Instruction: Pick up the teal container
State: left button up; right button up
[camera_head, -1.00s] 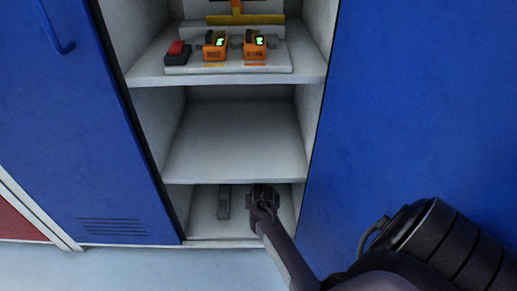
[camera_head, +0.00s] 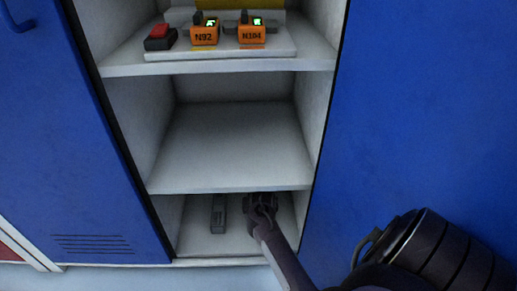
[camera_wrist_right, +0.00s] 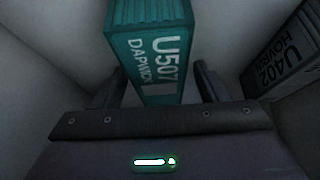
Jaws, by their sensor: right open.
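The teal container (camera_wrist_right: 150,45), marked U507, stands in the upper middle of the right wrist view. My right gripper (camera_wrist_right: 160,80) is open, with one finger on each side of the container's near end. I cannot tell whether the fingers touch it. In the head view my right gripper (camera_head: 262,203) reaches into the bottom compartment of the cabinet and hides the teal container there. My left gripper is in neither view.
A dark grey container (camera_wrist_right: 288,55), marked U402, is to the right in the wrist view; it shows left of my gripper in the head view (camera_head: 219,214). The middle shelf (camera_head: 230,145) above is empty. Orange devices (camera_head: 204,33) and a red-topped box (camera_head: 160,37) sit on the upper shelf. Blue doors (camera_head: 425,120) flank the opening.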

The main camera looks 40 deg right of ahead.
jog(key=shift+r, duration=0.1)
jog(key=c, duration=1.2)
jog(key=shift+o, duration=0.2)
jog(key=shift+r, duration=0.15)
